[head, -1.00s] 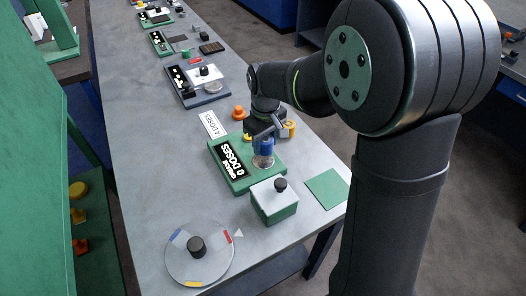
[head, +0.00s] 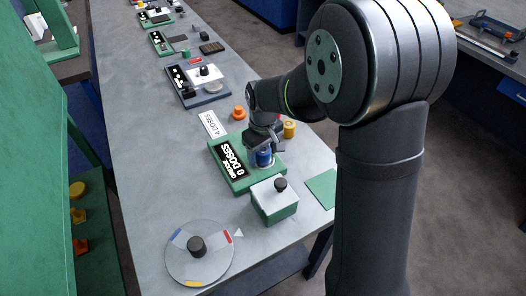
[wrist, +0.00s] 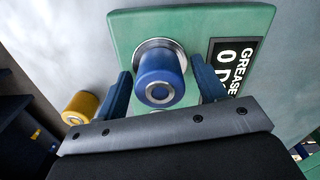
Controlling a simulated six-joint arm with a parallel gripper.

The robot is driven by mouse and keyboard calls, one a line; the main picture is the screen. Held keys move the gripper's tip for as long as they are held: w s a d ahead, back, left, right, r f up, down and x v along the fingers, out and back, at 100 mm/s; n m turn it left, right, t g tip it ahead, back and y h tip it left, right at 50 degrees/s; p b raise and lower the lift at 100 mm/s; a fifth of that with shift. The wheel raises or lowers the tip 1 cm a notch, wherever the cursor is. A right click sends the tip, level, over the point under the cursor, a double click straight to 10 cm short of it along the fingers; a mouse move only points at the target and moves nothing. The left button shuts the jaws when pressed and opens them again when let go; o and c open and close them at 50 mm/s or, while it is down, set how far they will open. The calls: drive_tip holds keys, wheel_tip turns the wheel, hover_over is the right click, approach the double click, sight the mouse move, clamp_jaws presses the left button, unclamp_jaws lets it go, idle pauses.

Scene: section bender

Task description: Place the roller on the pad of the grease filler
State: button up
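The blue roller (head: 264,158) stands upright on the round metal pad of the grease filler (head: 222,174), a green plate with a black sign reading "GREASE 0 DOSES". In the wrist view the blue roller (wrist: 162,80) sits within the silver ring of the pad (wrist: 159,45). My gripper (head: 265,146) is low over the pad. In the wrist view my gripper (wrist: 162,72) has one finger on each side of the roller, with narrow gaps showing, so it looks open around it. The roller's underside is hidden.
A yellow roller (head: 289,129) and an orange one (head: 239,112) stand behind the filler. A "4 DOSES" card (head: 212,124) lies to the left. A green-and-white box with a black knob (head: 275,200), a green square (head: 321,188) and a round dial (head: 199,258) lie in front.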

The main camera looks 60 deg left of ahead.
sight(263, 149)
drive_tip(key=shift+r, duration=0.15)
wheel_tip(263, 149, up, 12)
idle(0.5)
wheel_tip(263, 149, down, 13)
drive_tip(key=shift+r, duration=2.25)
drive_tip(key=shift+f, duration=0.1)
